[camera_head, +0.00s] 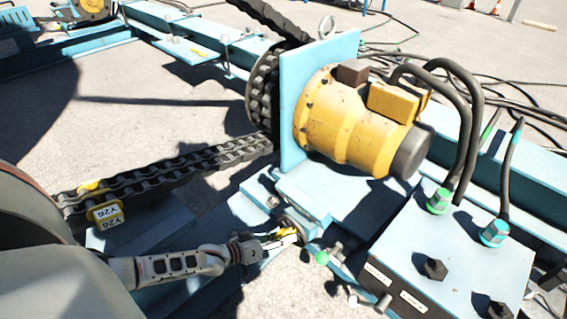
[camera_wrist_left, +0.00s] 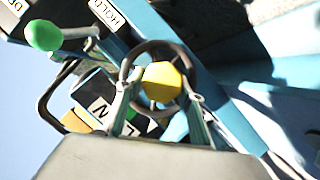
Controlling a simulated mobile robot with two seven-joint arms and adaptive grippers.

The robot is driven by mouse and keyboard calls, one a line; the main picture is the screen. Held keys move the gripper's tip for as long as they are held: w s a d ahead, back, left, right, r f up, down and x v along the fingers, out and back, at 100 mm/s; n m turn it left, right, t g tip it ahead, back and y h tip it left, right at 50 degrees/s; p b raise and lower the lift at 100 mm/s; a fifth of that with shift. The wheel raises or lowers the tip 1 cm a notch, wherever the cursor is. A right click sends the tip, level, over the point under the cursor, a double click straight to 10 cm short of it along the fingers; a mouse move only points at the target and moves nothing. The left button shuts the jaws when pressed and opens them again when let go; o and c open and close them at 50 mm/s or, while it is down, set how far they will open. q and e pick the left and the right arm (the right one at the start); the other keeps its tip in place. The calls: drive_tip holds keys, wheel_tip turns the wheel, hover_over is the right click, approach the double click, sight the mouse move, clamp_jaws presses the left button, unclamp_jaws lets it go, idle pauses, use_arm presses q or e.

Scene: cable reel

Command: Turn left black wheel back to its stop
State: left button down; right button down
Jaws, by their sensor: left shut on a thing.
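The left black wheel (camera_wrist_left: 181,52) is a dark ring with a yellow hub (camera_wrist_left: 161,82) in the left wrist view. In the head view it is small and partly hidden at the end of my left arm, below the yellow motor. My left gripper (camera_wrist_left: 160,92) has its two fingers on either side of the hub, closed on the wheel. In the head view my left gripper (camera_head: 272,240) reaches in from the left, with the yellow hub at its tips. The exact finger contact on the rim is hard to see. My right gripper is in neither view.
A lever with a green knob (camera_head: 321,257) stands close right of the wheel; its knob also shows in the left wrist view (camera_wrist_left: 43,35). A blue control box (camera_head: 455,245) with black knobs and cables stands at right. A yellow motor (camera_head: 345,125) and chain (camera_head: 165,178) lie behind.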

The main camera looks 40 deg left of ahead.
use_arm(q)
drive_tip(key=shift+f, duration=0.1)
drive_tip(key=c, duration=1.3)
unclamp_jaws()
drive_tip(key=v, duration=1.2)
